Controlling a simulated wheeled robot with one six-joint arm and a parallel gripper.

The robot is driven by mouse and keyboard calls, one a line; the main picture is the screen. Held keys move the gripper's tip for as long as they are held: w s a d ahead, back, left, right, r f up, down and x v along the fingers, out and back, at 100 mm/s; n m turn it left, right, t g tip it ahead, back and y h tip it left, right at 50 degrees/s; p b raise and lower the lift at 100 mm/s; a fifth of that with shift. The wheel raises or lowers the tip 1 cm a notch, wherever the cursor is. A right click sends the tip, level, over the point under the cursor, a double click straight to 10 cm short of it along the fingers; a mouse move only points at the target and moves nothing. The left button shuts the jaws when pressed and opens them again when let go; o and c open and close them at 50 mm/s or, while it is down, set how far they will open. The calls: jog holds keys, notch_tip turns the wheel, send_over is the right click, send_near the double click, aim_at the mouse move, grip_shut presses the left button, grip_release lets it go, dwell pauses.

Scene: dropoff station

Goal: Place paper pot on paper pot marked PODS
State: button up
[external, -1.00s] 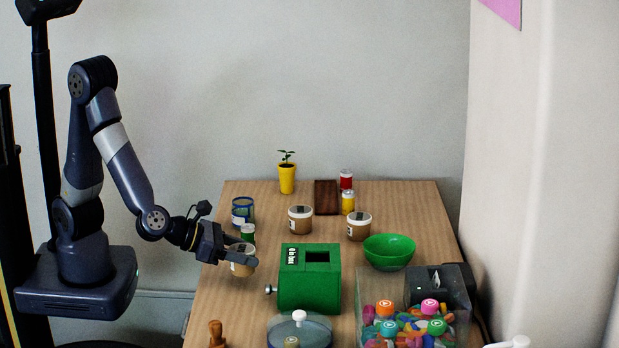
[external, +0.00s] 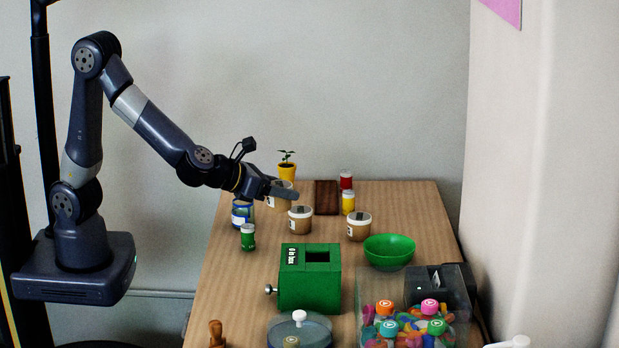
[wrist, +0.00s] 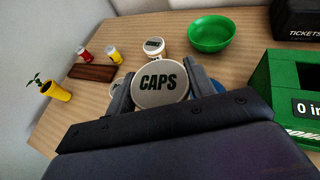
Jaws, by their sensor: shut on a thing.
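My gripper (external: 284,190) is shut on a paper pot (external: 278,203) with a white lid, held upright above the left back of the table. Two more paper pots stand on the table: a nearer one (external: 300,220), in front and to the right of the held pot, and one (external: 358,227) farther right near the bowl. In the wrist view the far pot (wrist: 154,50) has a label too small to read. The nearer pot is mostly hidden there, so I cannot tell which is marked PODS.
A blue can (external: 242,214) and a green jar (external: 248,238) stand left. A yellow plant pot (external: 287,173), brown block (external: 326,197), red jar (external: 346,180) and yellow jar (external: 348,203) are at the back. A green bowl (external: 389,252) and green box (external: 310,282) stand right and front.

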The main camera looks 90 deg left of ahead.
jog(key=w+a+r+n+g+y+p, duration=0.1)
jog(key=w+a+y, duration=0.1)
jog(key=a, duration=0.5)
jog(key=w+a+r+n+g+y, duration=0.1)
jog(key=w+a+r+n, duration=0.1)
jog(key=a, duration=0.6)
jog(key=b, duration=0.2)
send_over(302, 209)
notch_tip(302, 209, down, 6)
jog(key=shift+r, duration=0.2)
jog(key=shift+f+b, duration=0.65)
jog(key=shift+f, duration=1.5)
jog(key=shift+f, duration=0.15)
jog(key=o, duration=1)
